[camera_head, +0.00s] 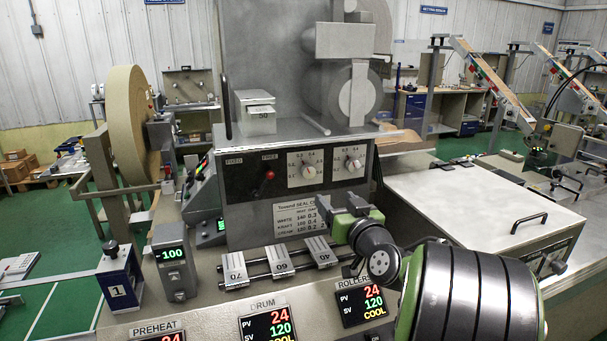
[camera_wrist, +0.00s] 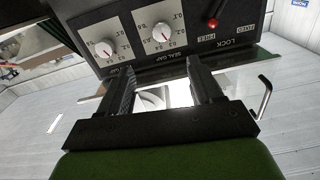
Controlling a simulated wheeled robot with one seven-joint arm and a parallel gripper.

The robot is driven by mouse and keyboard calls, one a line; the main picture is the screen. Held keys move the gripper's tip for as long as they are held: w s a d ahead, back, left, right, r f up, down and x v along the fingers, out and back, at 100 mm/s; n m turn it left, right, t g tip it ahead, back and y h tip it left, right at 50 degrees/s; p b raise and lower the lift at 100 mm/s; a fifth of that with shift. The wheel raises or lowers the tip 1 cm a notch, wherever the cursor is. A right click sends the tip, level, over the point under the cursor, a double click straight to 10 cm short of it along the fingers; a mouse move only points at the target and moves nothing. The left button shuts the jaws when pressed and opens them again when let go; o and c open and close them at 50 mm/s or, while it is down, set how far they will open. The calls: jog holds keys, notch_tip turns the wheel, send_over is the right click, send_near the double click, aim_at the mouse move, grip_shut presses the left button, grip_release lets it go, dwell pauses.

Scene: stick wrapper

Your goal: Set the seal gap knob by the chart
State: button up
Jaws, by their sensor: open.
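Two seal gap knobs with white faces and number scales sit on the black panel (camera_head: 240,180): a left knob (camera_head: 309,171) and a right knob (camera_head: 352,164). The wrist view is upside down; there the left knob (camera_wrist: 163,33) is right of the other knob (camera_wrist: 103,48). The chart (camera_head: 300,213), headed SEAL, hangs below the panel, its right side partly covered by my arm. Its small print is hard to read. My gripper (camera_wrist: 160,78) is open and empty, its fingers pointing at the panel, apart from both knobs.
A lock lever with a red ball (camera_head: 269,175) stands left of the knobs, by the FREE label. Below are rails with numbered blocks (camera_head: 282,262) and the drum and roller displays (camera_head: 362,304). A broad pale cover (camera_head: 480,205) lies to the right. A large paper roll (camera_head: 128,125) stands left.

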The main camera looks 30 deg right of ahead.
aim_at(310, 174)
jog(key=p+x, duration=0.5)
jog(key=x, duration=0.8)
jog(key=shift+w+a+r, duration=0.1)
jog(key=shift+w+r, duration=0.1)
jog(key=shift+w, duration=0.15)
jog(key=shift+w+f, duration=0.1)
jog(key=shift+w, duration=0.35)
jog(key=shift+s, duration=0.1)
jog(key=c, duration=1.1)
jog(key=shift+o, duration=0.2)
jog(key=shift+f+b, duration=0.1)
jog(key=shift+b, duration=0.2)
jog(key=shift+b, duration=0.35)
